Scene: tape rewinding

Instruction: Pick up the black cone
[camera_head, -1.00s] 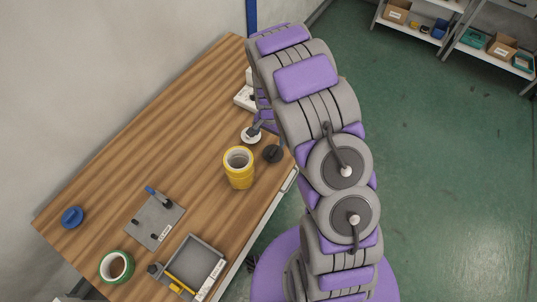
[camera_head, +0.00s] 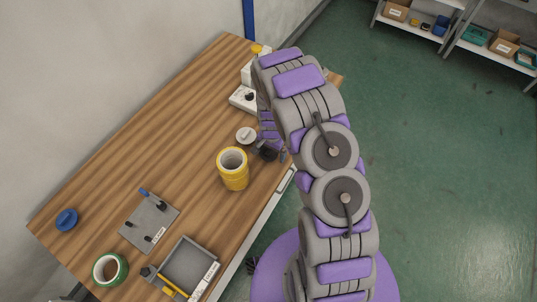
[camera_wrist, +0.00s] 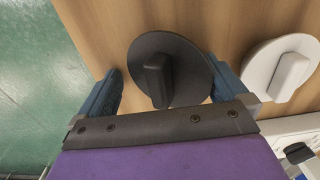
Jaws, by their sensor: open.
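The black cone (camera_wrist: 182,50) is a round dark disc with an upright handle on the wooden table (camera_wrist: 105,25). In the wrist view it sits between the two blue fingers of my gripper (camera_wrist: 166,75), which is open. The fingers stand on either side of the cone, and whether they touch it cannot be told. In the head view the cone is mostly hidden by my gripper (camera_head: 263,149) near the table's right edge.
A white cone (camera_wrist: 270,62) lies just right of the black one. In the head view a yellow tape stack (camera_head: 233,176) stands close by. A white device (camera_head: 243,98) is further back. A grey tray (camera_head: 190,262), a grey plate (camera_head: 146,222) and green tape (camera_head: 98,271) are nearer the front.

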